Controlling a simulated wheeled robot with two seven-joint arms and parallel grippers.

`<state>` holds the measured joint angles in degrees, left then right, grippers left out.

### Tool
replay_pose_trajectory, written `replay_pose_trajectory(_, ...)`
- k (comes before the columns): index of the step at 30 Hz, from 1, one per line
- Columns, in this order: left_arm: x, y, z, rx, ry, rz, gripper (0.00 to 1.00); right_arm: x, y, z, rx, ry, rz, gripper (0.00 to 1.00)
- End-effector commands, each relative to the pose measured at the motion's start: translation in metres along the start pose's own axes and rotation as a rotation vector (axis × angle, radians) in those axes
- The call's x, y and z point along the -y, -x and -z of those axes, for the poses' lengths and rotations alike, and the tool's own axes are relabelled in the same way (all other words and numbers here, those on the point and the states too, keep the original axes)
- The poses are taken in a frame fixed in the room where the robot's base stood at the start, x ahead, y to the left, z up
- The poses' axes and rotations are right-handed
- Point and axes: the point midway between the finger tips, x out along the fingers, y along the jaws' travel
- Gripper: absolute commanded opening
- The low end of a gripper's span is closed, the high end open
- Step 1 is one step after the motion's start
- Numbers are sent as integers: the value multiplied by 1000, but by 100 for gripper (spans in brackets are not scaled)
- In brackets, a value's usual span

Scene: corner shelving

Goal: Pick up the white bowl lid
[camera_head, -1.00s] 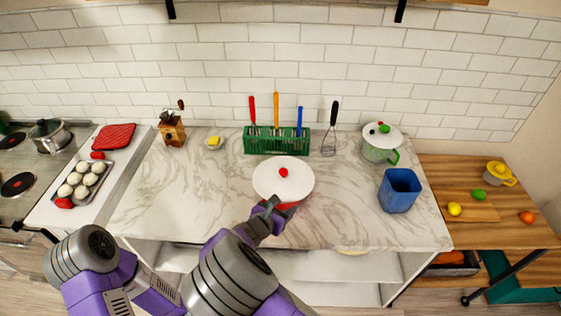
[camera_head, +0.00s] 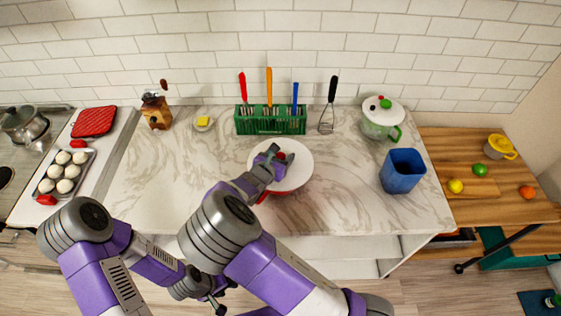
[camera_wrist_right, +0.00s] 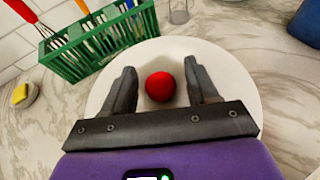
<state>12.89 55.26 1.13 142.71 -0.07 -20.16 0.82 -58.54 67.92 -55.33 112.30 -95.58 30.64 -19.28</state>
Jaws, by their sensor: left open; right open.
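The white bowl lid (camera_head: 297,175) is a round white disc with a red knob, lying on a red bowl (camera_head: 263,197) on the marble counter. In the right wrist view the lid (camera_wrist_right: 235,80) fills the middle, and its red knob (camera_wrist_right: 160,86) sits between the fingers. My right gripper (camera_head: 275,155) is over the lid, open, with its fingers on either side of the knob; a gap shows on each side (camera_wrist_right: 158,70). My left gripper (camera_head: 216,304) is low in front of the counter, open, empty and partly hidden by my arm.
A green utensil rack (camera_head: 270,121) stands behind the bowl. A blue container (camera_head: 402,172) and a green pot with a white lid (camera_head: 382,120) stand to the right. A wooden grinder (camera_head: 156,110) and a small yellow item (camera_head: 203,122) are at the back left.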

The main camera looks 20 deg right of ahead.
Motion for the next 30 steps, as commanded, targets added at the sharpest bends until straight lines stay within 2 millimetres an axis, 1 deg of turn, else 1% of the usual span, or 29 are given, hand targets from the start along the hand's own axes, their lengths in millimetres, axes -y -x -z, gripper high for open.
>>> replay_pose_trajectory(6,0,0,0,0,0,0,43,0,-1,0,-1,0,-1,59)
replay_pose_trajectory(7,0,0,0,0,0,0,43,0,-1,0,-1,0,-1,56)
replay_pose_trajectory(15,0,0,0,0,0,0,43,0,-1,0,-1,0,-1,14)
replay_pose_trajectory(17,0,0,0,0,0,0,43,0,-1,0,-1,0,-1,5)
replay_pose_trajectory(18,0,0,0,0,0,0,43,0,-1,0,0,0,-1,2)
replay_pose_trajectory(25,0,1,0,0,0,0,43,0,0,-3,0,-2,-1,2)
replay_pose_trajectory(28,-1,3,0,0,0,0,43,-1,4,-13,0,-5,-1,2)
replay_pose_trajectory(30,-2,5,0,0,0,0,43,0,9,-25,0,-7,-1,2)
